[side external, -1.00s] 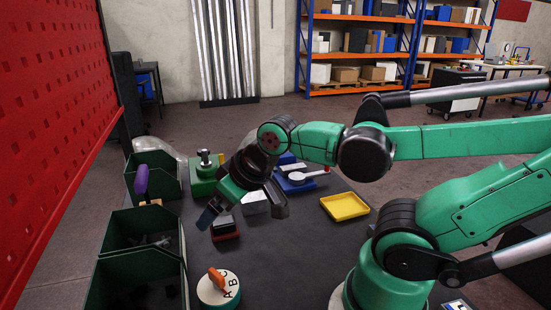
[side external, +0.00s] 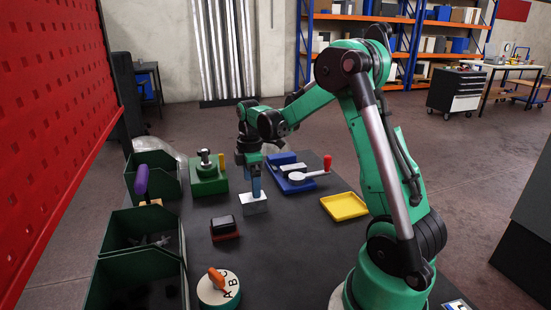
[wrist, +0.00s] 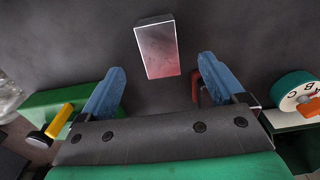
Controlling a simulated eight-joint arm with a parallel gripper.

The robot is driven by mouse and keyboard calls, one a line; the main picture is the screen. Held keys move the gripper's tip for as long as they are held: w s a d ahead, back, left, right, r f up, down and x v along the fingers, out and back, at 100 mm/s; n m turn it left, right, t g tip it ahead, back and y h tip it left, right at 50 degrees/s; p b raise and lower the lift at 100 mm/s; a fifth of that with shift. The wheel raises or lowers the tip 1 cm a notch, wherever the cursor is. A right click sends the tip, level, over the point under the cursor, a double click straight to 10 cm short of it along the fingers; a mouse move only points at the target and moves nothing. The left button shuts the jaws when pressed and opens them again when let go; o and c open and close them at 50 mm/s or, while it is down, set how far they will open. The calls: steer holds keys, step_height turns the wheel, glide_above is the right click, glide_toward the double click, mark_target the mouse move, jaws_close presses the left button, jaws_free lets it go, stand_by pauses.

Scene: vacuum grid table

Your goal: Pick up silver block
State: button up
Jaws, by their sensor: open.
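The silver block (side external: 254,205) stands on the dark table, left of the middle in the side view. It also shows in the wrist view (wrist: 157,55), top centre, with a reddish reflection on its face. My gripper (side external: 256,188) points down, its fingertips at the block's top edge in the side view. In the wrist view my gripper (wrist: 160,78) has its two blue fingers wide apart, with nothing between them. The block lies just ahead of the fingertips, between their lines. I cannot tell whether a finger touches it.
A green fixture (side external: 208,178) with a yellow handle stands left of my gripper; a blue fixture (side external: 292,180) with a red handle stands right. A red-based black block (side external: 224,228), lettered dial (side external: 218,289), yellow tray (side external: 344,206) and green bins (side external: 140,228) are nearby.

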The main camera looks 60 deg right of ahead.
mark_target(253, 203)
steer(key=shift+f, duration=2.7)
jaws_close()
